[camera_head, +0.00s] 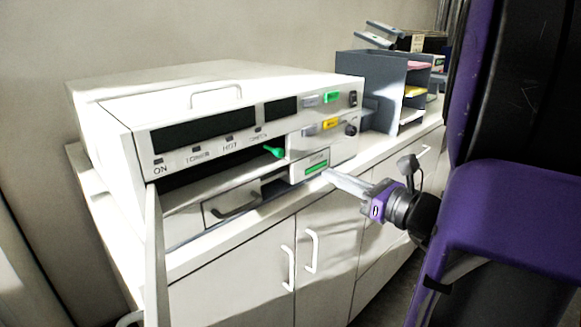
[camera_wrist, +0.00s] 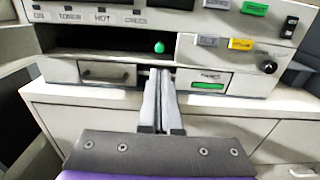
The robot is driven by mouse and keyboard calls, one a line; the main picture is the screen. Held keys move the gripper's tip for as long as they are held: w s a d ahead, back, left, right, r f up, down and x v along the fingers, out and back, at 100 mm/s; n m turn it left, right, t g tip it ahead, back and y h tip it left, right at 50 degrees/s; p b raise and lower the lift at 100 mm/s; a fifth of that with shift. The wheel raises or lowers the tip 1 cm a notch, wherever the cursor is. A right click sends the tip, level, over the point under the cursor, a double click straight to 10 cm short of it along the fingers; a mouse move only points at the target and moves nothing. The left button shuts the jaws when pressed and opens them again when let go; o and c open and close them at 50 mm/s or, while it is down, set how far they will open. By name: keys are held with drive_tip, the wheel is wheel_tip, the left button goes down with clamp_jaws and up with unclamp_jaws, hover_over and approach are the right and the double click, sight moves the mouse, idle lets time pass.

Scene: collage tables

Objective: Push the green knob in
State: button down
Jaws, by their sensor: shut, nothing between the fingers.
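The green knob (camera_head: 274,151) sticks out of the front of the white machine (camera_head: 205,112), at the right end of its dark open slot. It also shows in the wrist view as a small round green end (camera_wrist: 159,47). My gripper (camera_head: 328,174) is shut and empty, with its fingers pointing at the machine's lower front. In the wrist view the gripper tips (camera_wrist: 160,72) appear just below the green knob, with a visible gap in the picture. I cannot tell how far the tips are from the machine's front.
A green button (camera_head: 332,97) and a yellow button (camera_head: 330,124) sit on the right panel. A green-marked drawer (camera_head: 310,166) is right of my fingertips. A handled drawer (camera_head: 232,205) is at left. A grey organizer (camera_head: 385,85) stands on the white cabinet (camera_head: 240,262).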

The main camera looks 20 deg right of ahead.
sight(282, 153)
drive_tip(key=x, duration=1.2)
drive_tip(key=shift+w+a+b, duration=0.1)
drive_tip(key=shift+w+b, duration=0.1)
drive_tip(key=shift+b, duration=0.15)
drive_tip(key=x, duration=0.3)
drive_tip(key=shift+w+a+b, duration=0.15)
drive_tip(key=shift+w+b, duration=0.2)
drive_tip(key=shift+b, duration=0.05)
drive_tip(key=shift+r, duration=0.15)
